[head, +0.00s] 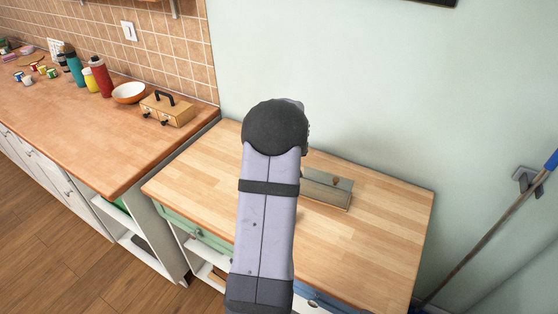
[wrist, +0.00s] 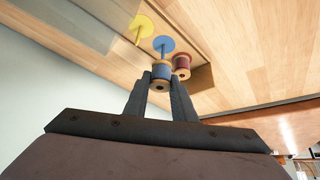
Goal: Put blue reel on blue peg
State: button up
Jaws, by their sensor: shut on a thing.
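My gripper (wrist: 160,82) is shut on the blue reel (wrist: 160,72), a spool with blue winding and tan wooden ends. The blue peg (wrist: 163,45), with a round blue disc and a thin stem, shows just beyond the reel in the wrist view. The stem points towards the reel and seems nearly in line with it. I cannot tell whether they touch. In the head view my arm hides the gripper, the reel and the blue peg.
A yellow peg (wrist: 141,24) stands on one side of the blue peg, a dark red reel (wrist: 181,65) close on the other. The grey-brown rack (head: 327,187) sits on the wooden table (head: 385,220), partly behind my arm. The table's right side is clear.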

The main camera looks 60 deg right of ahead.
jog(key=shift+f+b, duration=1.3)
jog(key=shift+b, duration=0.1)
jog(key=shift+r, duration=0.2)
jog(key=shift+r+p, duration=1)
jog(key=shift+r, duration=0.15)
jog(key=shift+b, duration=0.9)
dwell(1.5)
jog(key=shift+f+b, duration=2.5)
jog(key=shift+b, duration=0.15)
